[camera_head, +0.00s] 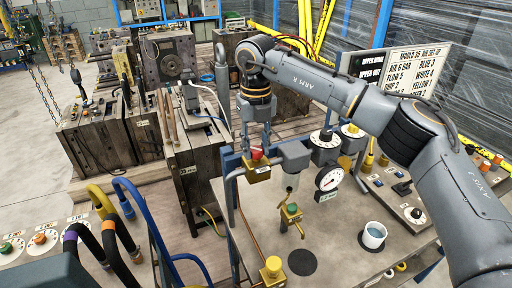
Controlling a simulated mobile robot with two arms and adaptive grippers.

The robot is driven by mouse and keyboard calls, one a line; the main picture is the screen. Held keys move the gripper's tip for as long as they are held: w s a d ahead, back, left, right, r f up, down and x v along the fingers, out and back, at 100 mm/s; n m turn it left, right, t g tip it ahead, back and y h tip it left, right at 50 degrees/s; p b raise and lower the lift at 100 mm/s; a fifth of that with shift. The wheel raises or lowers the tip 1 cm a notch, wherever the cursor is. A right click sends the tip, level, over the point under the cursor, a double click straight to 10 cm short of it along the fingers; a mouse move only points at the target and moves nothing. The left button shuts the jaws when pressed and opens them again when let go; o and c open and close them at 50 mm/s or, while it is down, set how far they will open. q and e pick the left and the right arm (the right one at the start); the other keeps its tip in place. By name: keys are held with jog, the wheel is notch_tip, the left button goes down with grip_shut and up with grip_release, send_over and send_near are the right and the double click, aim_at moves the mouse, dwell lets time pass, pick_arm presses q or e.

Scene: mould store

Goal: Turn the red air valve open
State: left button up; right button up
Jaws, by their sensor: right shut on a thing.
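The red air valve (257,155) has a small red handle on a brass body, mounted on the blue-framed pipe rail above the grey bench (330,240). My right arm comes in from the right and its gripper (256,147) points down with its fingers shut on the red handle. The fingers partly cover the handle, so I cannot tell its exact angle. My left gripper is not in view.
To the right of the valve are a grey cylinder (295,154) and a round gauge (329,179). A white cup (373,235) sits at the bench's right. Coloured hoses (135,205) rise at the left.

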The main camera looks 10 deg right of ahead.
aim_at(256, 149)
jog(key=n, duration=0.4)
jog(key=shift+n, duration=2.6)
jog(key=o, duration=1.1)
jog(key=shift+o, duration=0.2)
notch_tip(256, 149, up, 12)
